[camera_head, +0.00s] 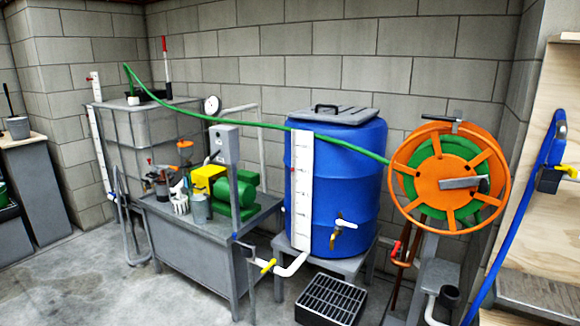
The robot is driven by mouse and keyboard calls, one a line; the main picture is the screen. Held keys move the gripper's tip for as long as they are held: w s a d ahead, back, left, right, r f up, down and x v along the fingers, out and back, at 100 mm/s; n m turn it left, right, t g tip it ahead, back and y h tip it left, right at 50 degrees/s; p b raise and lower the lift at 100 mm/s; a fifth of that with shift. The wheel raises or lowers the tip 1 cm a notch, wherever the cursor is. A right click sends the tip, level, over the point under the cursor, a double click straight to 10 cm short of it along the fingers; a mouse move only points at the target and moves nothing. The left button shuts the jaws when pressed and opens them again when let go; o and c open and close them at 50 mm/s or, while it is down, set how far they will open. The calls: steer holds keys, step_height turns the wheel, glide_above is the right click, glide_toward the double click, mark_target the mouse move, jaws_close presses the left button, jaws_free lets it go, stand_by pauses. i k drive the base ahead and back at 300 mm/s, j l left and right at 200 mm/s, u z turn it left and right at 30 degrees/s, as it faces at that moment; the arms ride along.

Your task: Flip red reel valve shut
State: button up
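A small red valve handle (396,248) sits below the orange hose reel (450,177), on a copper-coloured pipe (402,268) beside the reel's grey post. The handle looks slanted, but it is too small to tell whether the valve is open or shut. The reel has a green drum and a grey crank, and a green hose (260,124) runs from it to the left. My gripper is not in view.
A blue barrel (336,195) with a white-handled tap stands left of the reel. A black grated drain box (331,300) lies on the floor in front. A yellow-handled valve (265,266) and a grey pump bench (205,240) stand left. Wooden shelving (535,215) borders the right.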

mark_target(398, 244)
steer(key=k+j, duration=0.1)
steer(key=i+l, duration=0.35)
steer(key=i, duration=0.15)
steer(key=i+l, duration=0.3)
steer(key=i, duration=0.15)
steer(key=u, duration=0.05)
